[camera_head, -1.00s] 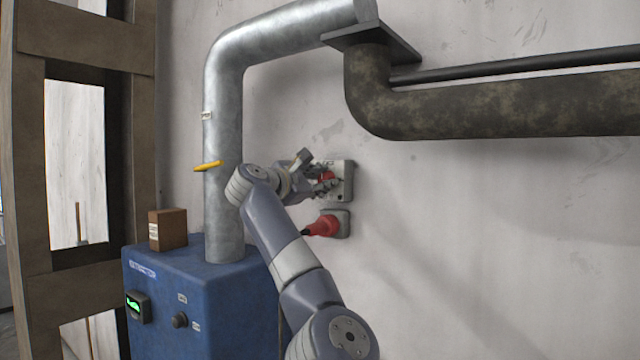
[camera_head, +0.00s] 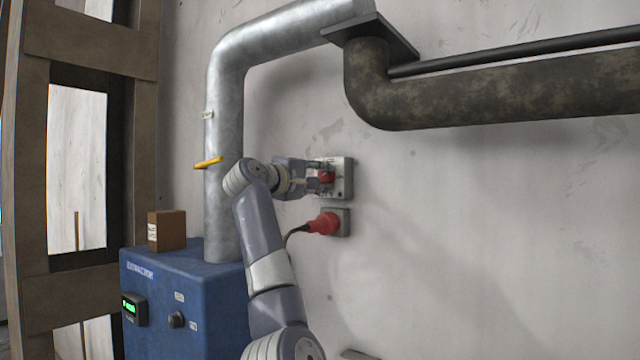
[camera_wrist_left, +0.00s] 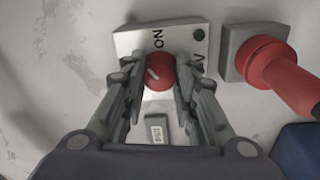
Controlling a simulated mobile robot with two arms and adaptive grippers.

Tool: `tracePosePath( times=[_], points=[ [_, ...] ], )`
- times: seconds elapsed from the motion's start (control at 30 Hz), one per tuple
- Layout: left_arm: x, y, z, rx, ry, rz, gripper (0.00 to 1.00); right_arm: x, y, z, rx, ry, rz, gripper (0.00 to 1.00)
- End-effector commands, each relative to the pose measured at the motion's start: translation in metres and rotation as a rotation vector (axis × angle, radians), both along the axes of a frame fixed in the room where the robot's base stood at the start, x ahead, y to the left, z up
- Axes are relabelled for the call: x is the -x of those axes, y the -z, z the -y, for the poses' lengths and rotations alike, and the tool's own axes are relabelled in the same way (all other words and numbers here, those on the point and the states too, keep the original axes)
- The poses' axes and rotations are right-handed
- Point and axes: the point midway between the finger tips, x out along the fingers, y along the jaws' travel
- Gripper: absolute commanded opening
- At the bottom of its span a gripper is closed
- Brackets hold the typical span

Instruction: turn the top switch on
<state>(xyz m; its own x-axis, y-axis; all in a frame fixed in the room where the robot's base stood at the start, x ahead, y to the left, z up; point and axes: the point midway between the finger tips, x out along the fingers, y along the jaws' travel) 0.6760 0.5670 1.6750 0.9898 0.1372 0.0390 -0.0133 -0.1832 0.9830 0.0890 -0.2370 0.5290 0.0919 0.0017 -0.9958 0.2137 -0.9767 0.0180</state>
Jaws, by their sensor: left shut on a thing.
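The top switch is a red round knob (camera_head: 326,177) on a grey box (camera_head: 347,178) on the wall. In the left wrist view the red knob (camera_wrist_left: 159,72) has a pale pointer line set at a slant, and "ON" is printed on the plate (camera_wrist_left: 128,42). My left gripper (camera_head: 322,178) is at the switch, its fingers (camera_wrist_left: 157,80) on both sides of the knob and shut on it. My right gripper is not in view.
A red plug (camera_head: 322,224) with a black cable sits in a socket just below the switch. A grey vertical pipe (camera_head: 224,130) with a yellow handle (camera_head: 208,163) stands to the left. A blue machine (camera_head: 180,290) carries a small brown box (camera_head: 167,230).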

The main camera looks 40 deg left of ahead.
Motion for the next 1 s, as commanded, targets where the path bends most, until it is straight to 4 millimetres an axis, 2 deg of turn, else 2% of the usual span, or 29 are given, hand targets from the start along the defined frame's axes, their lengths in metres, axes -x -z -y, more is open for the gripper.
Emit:
tracePosePath(
  times=[0.03, 0.5, 1.0],
  points=[
    [-0.0006, 0.0046, -0.0009, -0.046, -0.001, -0.013, 0.03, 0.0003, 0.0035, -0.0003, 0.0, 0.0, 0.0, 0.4],
    [-0.0008, 0.0036, -0.0009, -0.438, 0.002, -0.057, 0.03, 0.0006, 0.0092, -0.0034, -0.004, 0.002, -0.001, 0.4],
    [-0.0013, 0.0036, -0.0004, -0.609, 0.004, -0.076, 0.03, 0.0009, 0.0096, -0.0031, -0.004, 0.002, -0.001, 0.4]
  ],
)
